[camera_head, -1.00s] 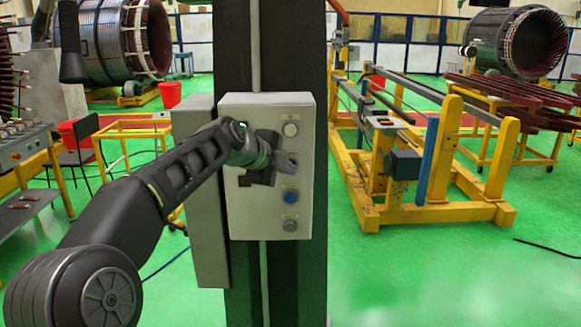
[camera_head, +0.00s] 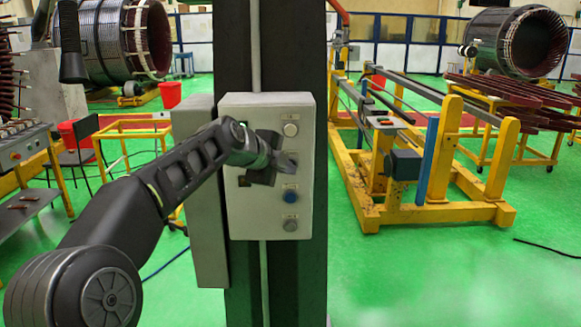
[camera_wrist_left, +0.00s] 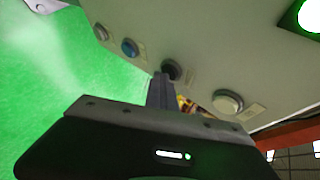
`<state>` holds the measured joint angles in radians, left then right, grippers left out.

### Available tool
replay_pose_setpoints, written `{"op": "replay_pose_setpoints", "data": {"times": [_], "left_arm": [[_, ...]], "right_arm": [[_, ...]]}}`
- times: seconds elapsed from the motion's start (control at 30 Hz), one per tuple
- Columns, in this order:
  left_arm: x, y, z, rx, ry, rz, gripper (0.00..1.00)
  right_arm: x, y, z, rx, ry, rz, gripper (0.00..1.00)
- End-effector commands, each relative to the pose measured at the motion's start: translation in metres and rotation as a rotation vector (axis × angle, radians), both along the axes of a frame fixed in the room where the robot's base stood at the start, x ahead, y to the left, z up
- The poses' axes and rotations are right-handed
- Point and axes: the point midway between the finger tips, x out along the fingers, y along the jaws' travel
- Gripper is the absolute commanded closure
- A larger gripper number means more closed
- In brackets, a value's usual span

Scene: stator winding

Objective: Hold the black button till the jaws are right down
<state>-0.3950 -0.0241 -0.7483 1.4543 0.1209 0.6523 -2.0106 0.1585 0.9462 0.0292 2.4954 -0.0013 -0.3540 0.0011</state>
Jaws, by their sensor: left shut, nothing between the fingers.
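The black button (camera_wrist_left: 171,70) shows in the left wrist view, between the blue and white buttons on a pale control box (camera_head: 260,105). In the head view my gripper covers it. My left gripper (camera_head: 289,161) is shut and empty in front of the box; its fingertips (camera_wrist_left: 161,80) overlap the edge of the black button in the left wrist view. They are at or very close to it; I cannot tell if it is pressed in. I cannot make out the jaws the task names. My right gripper is not in view.
A white button (camera_head: 291,129) sits above, a blue button (camera_head: 290,195) and a grey button (camera_head: 290,225) below. A green lamp (camera_wrist_left: 308,15) is lit. The box is on a dark column (camera_head: 298,280). A yellow frame (camera_head: 430,213) stands to the right.

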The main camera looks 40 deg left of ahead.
Motion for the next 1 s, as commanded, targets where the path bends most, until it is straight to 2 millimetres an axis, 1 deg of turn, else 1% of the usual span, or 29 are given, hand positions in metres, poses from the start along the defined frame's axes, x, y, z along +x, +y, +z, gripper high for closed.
{"op": "replay_pose_setpoints", "data": {"times": [0.7,1.0], "left_arm": [[-0.0002,0.0005,0.0001,0.001,-0.001,0.001,1.0],[-0.0094,-0.0066,-0.0009,-0.001,-0.001,0.0,1.0]], "right_arm": [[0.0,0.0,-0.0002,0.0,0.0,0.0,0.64],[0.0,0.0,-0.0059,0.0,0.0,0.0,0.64]]}}
